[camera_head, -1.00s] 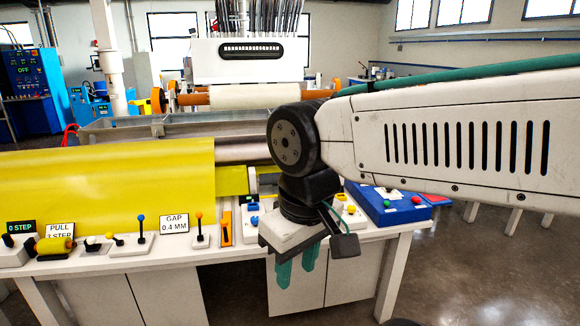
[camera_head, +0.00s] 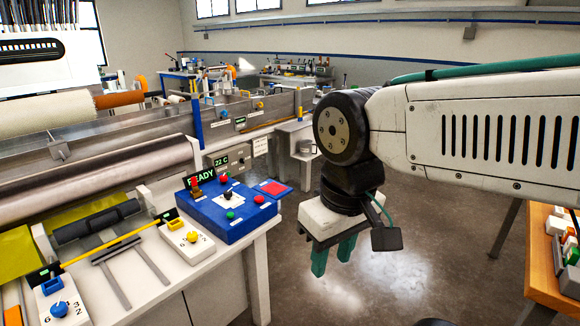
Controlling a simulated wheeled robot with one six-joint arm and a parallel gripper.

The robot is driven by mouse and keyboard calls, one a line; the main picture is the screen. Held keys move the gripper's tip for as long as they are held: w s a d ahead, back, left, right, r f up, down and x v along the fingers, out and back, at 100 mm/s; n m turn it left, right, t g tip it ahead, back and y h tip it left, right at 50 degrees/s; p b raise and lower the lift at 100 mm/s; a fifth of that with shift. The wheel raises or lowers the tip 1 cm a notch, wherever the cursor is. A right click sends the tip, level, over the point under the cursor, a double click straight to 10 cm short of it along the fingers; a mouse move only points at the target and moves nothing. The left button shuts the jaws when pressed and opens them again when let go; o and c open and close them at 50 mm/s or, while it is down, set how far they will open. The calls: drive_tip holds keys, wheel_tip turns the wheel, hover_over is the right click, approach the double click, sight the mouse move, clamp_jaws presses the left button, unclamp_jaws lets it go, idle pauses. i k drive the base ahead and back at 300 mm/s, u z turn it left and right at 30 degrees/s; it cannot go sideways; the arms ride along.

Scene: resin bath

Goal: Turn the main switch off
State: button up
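A blue control box (camera_head: 237,236) sits on the near white bench, left of my gripper. On it are a red-handled lever (camera_head: 195,184), a black knob on a white plate (camera_head: 228,195), red buttons and a green button (camera_head: 230,215). A black sign reading READY (camera_head: 199,175) stands at its back. I cannot tell which of these is the main switch, as the small labels are unreadable. My gripper (camera_head: 334,257) points down over open floor, right of the box and apart from it. Its two teal fingers are spread, with nothing between them.
White dial plates with a yellow knob (camera_head: 192,237) and a blue knob (camera_head: 58,308) are on the bench. A long metal bath (camera_head: 150,122) runs behind. A wooden table (camera_head: 545,270) stands at right. The floor between is clear.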

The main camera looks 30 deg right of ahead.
sight(224, 179)
drive_tip(key=z, duration=0.25)
drive_tip(key=i, duration=1.65)
drive_tip(key=u, duration=0.05)
